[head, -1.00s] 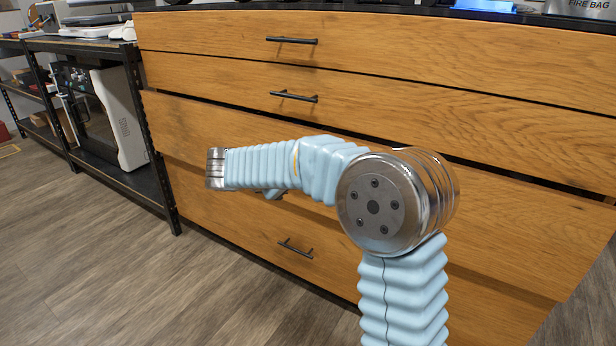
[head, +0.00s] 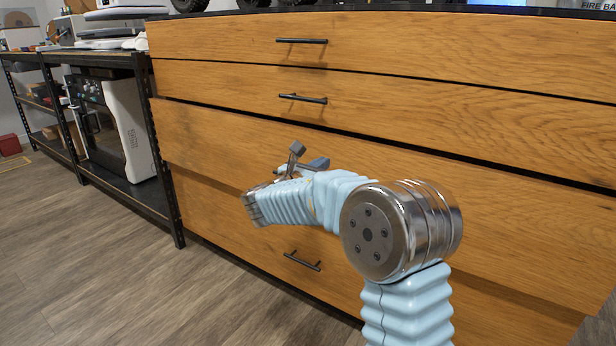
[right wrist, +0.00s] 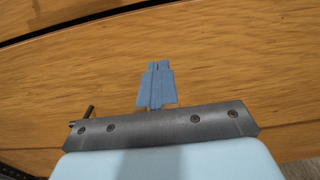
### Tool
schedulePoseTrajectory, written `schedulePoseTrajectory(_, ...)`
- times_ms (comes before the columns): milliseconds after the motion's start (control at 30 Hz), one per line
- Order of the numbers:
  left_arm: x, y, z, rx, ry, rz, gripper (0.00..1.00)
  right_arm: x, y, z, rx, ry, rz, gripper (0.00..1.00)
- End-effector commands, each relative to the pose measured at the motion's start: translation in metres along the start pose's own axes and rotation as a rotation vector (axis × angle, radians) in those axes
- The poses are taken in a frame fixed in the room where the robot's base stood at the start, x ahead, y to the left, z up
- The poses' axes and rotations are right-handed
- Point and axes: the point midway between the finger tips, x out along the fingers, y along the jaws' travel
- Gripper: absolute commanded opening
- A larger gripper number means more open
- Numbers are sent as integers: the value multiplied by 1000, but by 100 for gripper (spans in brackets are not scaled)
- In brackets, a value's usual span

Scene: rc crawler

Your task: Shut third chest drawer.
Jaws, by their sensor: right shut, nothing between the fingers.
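The chest's third drawer (head: 225,135) has a plain wood front and stands out a little from the fronts above and below, with a dark gap along its top edge. My right gripper (head: 318,163) is in front of this drawer, near its middle. In the right wrist view its blue fingers (right wrist: 157,65) are shut together, empty, and point at the wood front (right wrist: 235,60). I cannot tell whether they touch it. A dark bar, probably the drawer's handle (right wrist: 88,113), shows partly beside the gripper. My left gripper is out of view.
The first drawer (head: 220,40), second drawer (head: 220,80) and bottom drawer (head: 215,205) look flush. A black metal shelf rack (head: 165,180) with a white-and-black machine (head: 130,130) stands to the left. The wood floor (head: 100,270) in front is clear.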

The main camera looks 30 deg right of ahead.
Motion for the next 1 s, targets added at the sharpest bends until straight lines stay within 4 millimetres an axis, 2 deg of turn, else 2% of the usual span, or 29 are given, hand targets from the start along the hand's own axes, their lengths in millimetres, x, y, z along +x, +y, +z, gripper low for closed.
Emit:
schedulePoseTrajectory(200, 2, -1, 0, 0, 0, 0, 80, 18, 0, 0, 1, 0, 0, 0)
schedulePoseTrajectory(600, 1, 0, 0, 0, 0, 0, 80, 22, 0, 1, 1, 0, -1, 0)
schedulePoseTrajectory(833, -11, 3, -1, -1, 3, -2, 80, 59, 0, 2, 0, 0, -3, 0)
schedulePoseTrajectory(1000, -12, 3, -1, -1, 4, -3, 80, 69, 0, 1, 1, -2, 0, 0)
